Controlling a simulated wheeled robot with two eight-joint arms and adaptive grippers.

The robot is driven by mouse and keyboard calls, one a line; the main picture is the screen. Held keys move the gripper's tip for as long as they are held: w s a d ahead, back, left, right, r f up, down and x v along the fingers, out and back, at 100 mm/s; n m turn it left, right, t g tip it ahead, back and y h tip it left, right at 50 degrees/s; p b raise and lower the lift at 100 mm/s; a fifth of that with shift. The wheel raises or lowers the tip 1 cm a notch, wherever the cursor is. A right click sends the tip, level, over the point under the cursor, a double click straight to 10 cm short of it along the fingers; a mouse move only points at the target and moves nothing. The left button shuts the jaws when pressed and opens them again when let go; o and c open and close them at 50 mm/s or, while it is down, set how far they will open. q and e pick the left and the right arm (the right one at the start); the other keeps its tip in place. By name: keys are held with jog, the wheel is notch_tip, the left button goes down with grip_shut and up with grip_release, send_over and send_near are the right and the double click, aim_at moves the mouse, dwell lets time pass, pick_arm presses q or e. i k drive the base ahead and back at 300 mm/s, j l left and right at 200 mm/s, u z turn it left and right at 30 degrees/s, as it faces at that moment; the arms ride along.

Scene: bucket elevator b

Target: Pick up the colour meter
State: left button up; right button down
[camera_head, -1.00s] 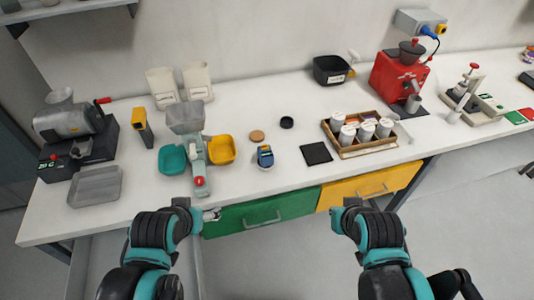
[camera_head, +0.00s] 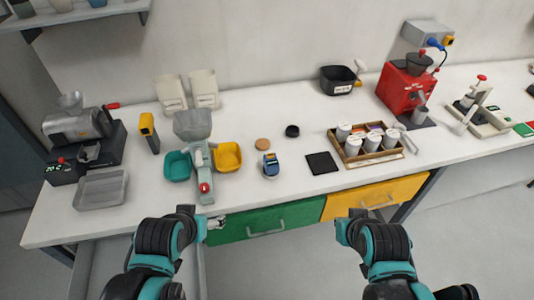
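A small blue device with a light face (camera_head: 270,166) stands on the white table, right of the yellow bin; it looks like the colour meter, but I cannot read any label. A yellow and dark upright handheld device (camera_head: 149,133) stands farther left, between the grey machine and the two-bin device. My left gripper (camera_head: 213,224) is at the table's front edge, in front of the two-bin device and apart from the blue device. My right gripper (camera_head: 343,231) is in front of the yellow drawer, off the table. The fingers are too small and hidden to judge their opening.
A grey hopper device with teal and yellow bins (camera_head: 200,160) stands left of the blue device. A brown disc (camera_head: 263,144), a black ring (camera_head: 292,131) and a black mat (camera_head: 321,163) lie near it. A wooden tray (camera_head: 352,158) holds several canisters. Green drawer (camera_head: 265,222) below.

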aim_at(271, 169)
jog(key=i+l+u, duration=0.5)
jog(key=i+l, duration=0.2)
